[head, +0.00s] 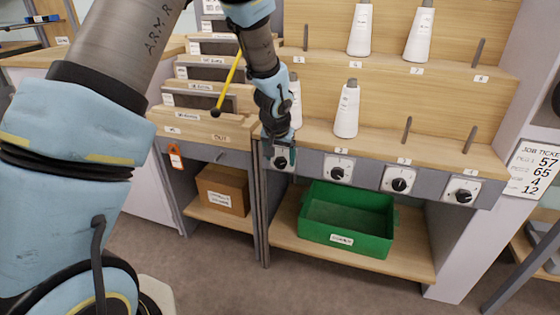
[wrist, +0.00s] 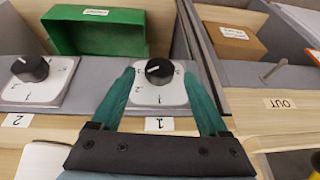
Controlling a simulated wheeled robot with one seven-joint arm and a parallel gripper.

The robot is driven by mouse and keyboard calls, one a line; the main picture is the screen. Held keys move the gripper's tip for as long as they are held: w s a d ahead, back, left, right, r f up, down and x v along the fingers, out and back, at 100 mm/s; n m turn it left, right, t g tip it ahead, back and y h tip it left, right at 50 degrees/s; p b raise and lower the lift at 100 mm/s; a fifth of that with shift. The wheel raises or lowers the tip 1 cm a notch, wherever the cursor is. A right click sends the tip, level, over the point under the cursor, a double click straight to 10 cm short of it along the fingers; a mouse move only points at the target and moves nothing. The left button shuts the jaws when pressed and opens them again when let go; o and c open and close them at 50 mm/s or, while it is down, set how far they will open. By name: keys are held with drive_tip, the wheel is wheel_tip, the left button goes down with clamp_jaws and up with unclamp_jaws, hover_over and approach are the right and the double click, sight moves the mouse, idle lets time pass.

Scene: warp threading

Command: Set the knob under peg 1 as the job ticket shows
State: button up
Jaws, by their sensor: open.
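The knob under peg 1 (wrist: 159,71) is black on a white square dial plate (wrist: 158,95), above the label "1" in the wrist view. Its white pointer line points roughly left in that view. The dial marks are too small to read surely. My gripper (wrist: 158,76) is open, its green fingers on either side of the knob; I cannot tell if they touch it. In the head view my gripper (head: 280,150) is at the leftmost dial (head: 281,163) and partly hides it. The job ticket (head: 536,172) at the right shows 57, 65, 4 and 12.
Other knobs (head: 339,171) line the grey rail to the right. A green bin (head: 346,219) stands on the shelf below. White cones (head: 347,110) and bare pegs (head: 407,130) stand above. A yellow rod with a dark ball end (head: 228,84) shows left of my arm. A cardboard box (head: 222,190) is lower left.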

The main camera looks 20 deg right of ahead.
drive_tip(key=shift+w+d+f, duration=0.2)
drive_tip(key=shift+w+f, duration=0.05)
drive_tip(key=shift+f, duration=0.4)
drive_tip(key=shift+c, duration=0.4)
clamp_jaws()
